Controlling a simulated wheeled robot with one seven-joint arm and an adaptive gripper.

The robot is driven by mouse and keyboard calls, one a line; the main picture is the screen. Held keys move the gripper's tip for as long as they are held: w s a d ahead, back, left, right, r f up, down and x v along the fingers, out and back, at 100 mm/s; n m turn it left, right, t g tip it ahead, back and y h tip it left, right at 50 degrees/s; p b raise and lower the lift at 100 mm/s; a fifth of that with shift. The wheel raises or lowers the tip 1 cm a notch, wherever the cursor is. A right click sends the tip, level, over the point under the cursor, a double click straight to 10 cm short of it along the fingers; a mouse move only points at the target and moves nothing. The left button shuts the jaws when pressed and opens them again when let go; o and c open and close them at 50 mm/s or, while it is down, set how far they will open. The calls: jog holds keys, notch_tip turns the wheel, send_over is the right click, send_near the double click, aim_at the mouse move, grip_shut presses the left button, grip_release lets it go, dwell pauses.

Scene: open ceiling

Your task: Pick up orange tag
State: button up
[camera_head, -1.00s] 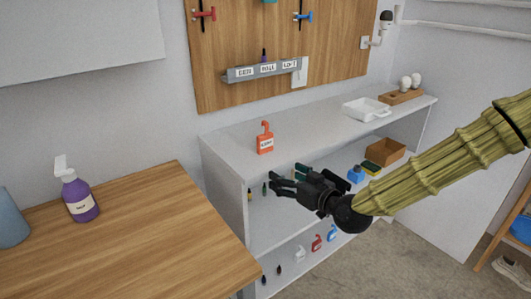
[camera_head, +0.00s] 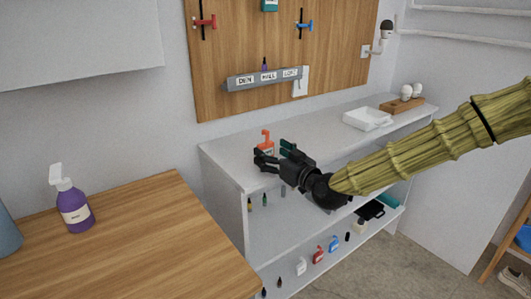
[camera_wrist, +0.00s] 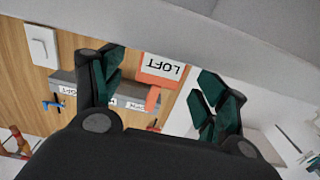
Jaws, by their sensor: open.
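The orange tag (camera_head: 266,138) stands on the white top of the shelf unit, with its hooked upper end up. Its lower part is partly hidden by my gripper in the head view. In the wrist view the orange tag (camera_wrist: 147,77) appears upside down between my fingers, and its white label reads LOFT. My gripper (camera_head: 268,157) is open, with dark green pads on the fingers. It is in front of the tag over the shelf top. In the wrist view the fingers of my gripper (camera_wrist: 157,78) are spread on both sides of the tag; I see no contact.
A grey labelled rail (camera_head: 262,77) hangs on the wooden pegboard (camera_head: 225,45) behind the tag. A white tray (camera_head: 367,118) stands farther right on the shelf unit (camera_head: 225,160). A wooden counter (camera_head: 150,235) with a purple spray bottle (camera_head: 74,207) lies at left.

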aim_at(267, 150)
jog(key=shift+x, duration=1.7)
jog(key=shift+f, duration=0.1)
jog(key=shift+c, duration=0.4)
jog(key=c, duration=1)
jog(key=shift+c, duration=0.2)
